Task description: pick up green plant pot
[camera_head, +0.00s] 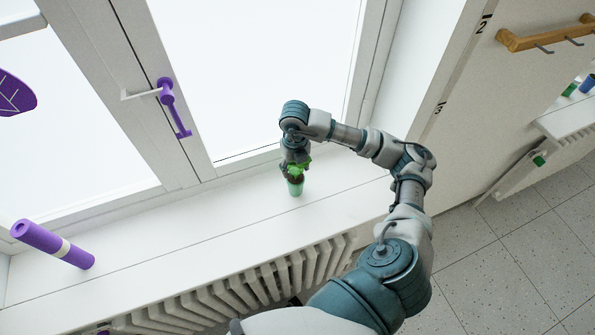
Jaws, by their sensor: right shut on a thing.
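The green plant pot (295,188) is a small light green pot with a green plant (298,169) on top. It is at the white window sill (215,220), near the middle of the head view. My right gripper (294,172) reaches down from above and is shut on the pot with its plant. The fingers and leaves overlap, so the exact grip is partly hidden. The pot looks upright; I cannot tell whether it touches the sill. My left gripper is not in view.
A purple roll (52,244) with a pale band lies on the sill at the left. A purple window handle (172,105) sticks out from the frame. A ribbed radiator (240,287) is below the sill. A wooden hook rail (545,33) is at upper right. The sill between roll and pot is clear.

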